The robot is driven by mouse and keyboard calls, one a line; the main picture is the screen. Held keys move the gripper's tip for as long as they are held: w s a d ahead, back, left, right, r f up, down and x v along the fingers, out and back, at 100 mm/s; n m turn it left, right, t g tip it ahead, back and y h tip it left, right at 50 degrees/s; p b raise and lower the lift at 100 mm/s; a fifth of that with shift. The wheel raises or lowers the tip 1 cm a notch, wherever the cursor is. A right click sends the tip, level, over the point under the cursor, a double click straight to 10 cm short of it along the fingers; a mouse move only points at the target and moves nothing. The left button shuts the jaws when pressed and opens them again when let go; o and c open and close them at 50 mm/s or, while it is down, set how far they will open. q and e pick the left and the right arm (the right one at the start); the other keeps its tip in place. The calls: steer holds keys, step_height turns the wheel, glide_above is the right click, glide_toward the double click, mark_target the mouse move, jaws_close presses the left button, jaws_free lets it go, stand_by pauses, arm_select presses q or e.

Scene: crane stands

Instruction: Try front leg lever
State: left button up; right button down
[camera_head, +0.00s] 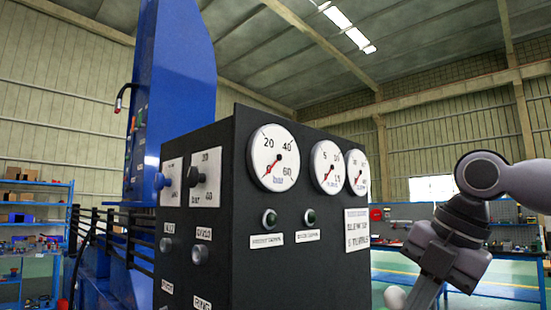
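A black control box (330,250) fills the middle of the view. Its front face has three round white dials: the left one (273,157), the middle one (327,167) and the right one (358,172). Some labels are too small to read, and I cannot tell any part as the front leg lever. My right arm comes in from the right, beside the box and apart from it in the picture. Neither gripper shows.
A tall blue column (178,90) stands behind the box at left, with black hoses (115,235) beside it. A blue shelf (35,225) with small items stands far left. A blue workbench (400,275) stands at the right behind my arm.

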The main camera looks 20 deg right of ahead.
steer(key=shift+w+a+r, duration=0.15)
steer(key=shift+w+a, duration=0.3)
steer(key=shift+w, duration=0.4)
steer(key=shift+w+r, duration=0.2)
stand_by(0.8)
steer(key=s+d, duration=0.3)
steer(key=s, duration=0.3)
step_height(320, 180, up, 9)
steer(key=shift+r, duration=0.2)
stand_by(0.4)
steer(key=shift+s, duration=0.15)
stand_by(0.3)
